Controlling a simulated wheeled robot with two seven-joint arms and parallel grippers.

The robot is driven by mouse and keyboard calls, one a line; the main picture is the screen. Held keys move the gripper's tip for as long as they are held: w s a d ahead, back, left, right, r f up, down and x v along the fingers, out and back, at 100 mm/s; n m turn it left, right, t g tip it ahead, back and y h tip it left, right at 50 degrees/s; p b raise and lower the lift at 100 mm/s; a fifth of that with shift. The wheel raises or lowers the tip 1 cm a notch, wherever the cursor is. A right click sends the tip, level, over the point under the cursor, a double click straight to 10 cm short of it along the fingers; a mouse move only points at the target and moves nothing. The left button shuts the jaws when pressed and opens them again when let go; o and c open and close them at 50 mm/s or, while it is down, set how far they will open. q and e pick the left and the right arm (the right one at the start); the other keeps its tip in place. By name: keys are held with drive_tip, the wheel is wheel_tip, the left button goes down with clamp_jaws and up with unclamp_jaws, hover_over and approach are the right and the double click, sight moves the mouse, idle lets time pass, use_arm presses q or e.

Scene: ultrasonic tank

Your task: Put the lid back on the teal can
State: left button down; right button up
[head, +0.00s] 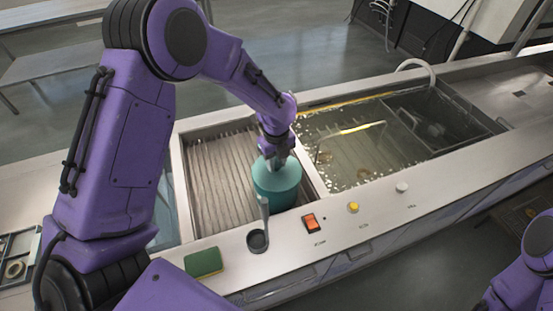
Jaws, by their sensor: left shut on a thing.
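The teal can (277,190) stands in the left basin, near its front right corner. A lighter teal lid (262,171) is at the top of the can. My left gripper (277,160) points down from above and is shut on the lid at its middle. The fingers hide the grip point, and I cannot tell whether the lid is fully seated on the rim. My right gripper is out of view; only part of that arm shows at the lower right.
A ribbed basin (215,180) surrounds the can. The liquid-filled tank (365,150) lies to its right. On the front ledge are a dark round piece with an upright grey handle (264,212), a green sponge (204,263), an orange switch (311,222) and a yellow knob (353,207).

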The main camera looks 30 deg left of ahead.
use_arm(q)
drive_tip(key=shift+s+r, duration=0.15)
drive_tip(key=shift+p, duration=0.3)
idle(0.6)
drive_tip(key=shift+p, duration=0.35)
drive_tip(key=shift+f, duration=0.25)
idle(1.2)
drive_tip(key=shift+c, duration=1.3)
unclamp_jaws()
